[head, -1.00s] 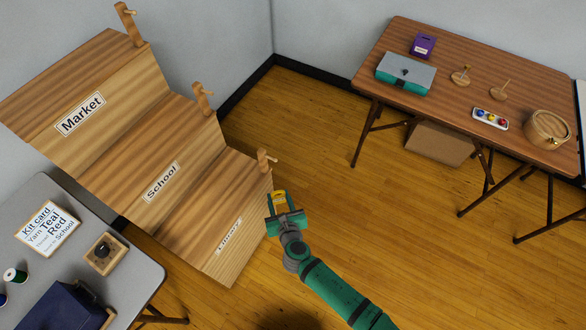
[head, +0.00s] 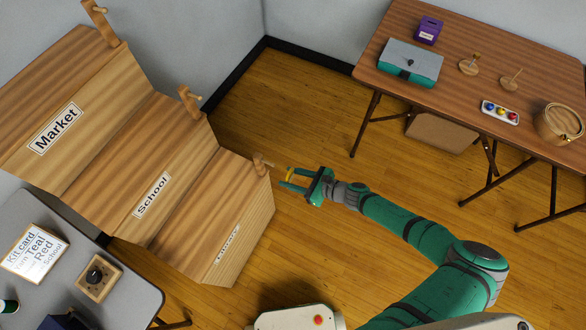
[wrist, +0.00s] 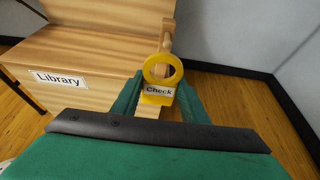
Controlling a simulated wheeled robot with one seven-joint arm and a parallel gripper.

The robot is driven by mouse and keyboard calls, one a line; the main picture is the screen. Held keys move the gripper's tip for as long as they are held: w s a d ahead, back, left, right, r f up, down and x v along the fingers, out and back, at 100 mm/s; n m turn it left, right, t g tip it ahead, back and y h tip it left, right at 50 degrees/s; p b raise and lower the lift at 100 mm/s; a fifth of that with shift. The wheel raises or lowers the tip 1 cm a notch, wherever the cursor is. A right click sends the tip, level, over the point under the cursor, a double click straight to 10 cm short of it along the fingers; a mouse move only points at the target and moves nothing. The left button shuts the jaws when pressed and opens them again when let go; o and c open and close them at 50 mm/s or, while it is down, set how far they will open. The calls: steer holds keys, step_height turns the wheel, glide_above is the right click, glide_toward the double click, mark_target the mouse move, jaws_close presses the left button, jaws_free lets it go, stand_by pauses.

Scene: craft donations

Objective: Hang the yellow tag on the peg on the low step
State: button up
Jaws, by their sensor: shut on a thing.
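The yellow tag (head: 290,174) is held between the fingers of my gripper (head: 288,181). In the wrist view the tag (wrist: 148,78) shows a round ring on top and a white "Check" label below. My gripper (wrist: 157,100) is shut on its lower part. The wooden peg (head: 262,163) stands at the right end of the low step (head: 205,205). In the head view the tag is just right of the peg, with a small gap. In the wrist view the peg (wrist: 166,42) rises behind the ring; whether its pin enters the ring cannot be told.
The low step reads "Library" in the wrist view. Higher steps, School (head: 152,195) and Market (head: 55,128), have pegs too. A brown table (head: 465,50) with several items stands at the back right. A grey table (head: 140,290) is at lower left. Open floor lies between.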

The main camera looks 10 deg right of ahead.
mark_target(263, 165)
steer(key=shift+w+d+r, duration=0.15)
steer(key=shift+w+d, duration=0.1)
steer(key=shift+w, duration=0.1)
steer(key=shift+s+a, duration=0.1)
steer(key=shift+w+a, duration=0.2)
steer(key=shift+a, duration=0.3)
steer(key=shift+w+a+f, duration=0.15)
steer(key=shift+w+a, duration=0.6)
steer(key=shift+a, duration=0.25)
steer(key=shift+w+a+f, duration=0.1)
steer(key=shift+w+a, duration=0.7)
steer(key=shift+a, duration=0.15)
steer(key=shift+w+a+f, duration=0.15)
steer(key=shift+w+a, duration=0.6)
steer(key=shift+a, duration=0.25)
steer(key=shift+x, duration=0.75)
steer(key=shift+f, duration=0.15)
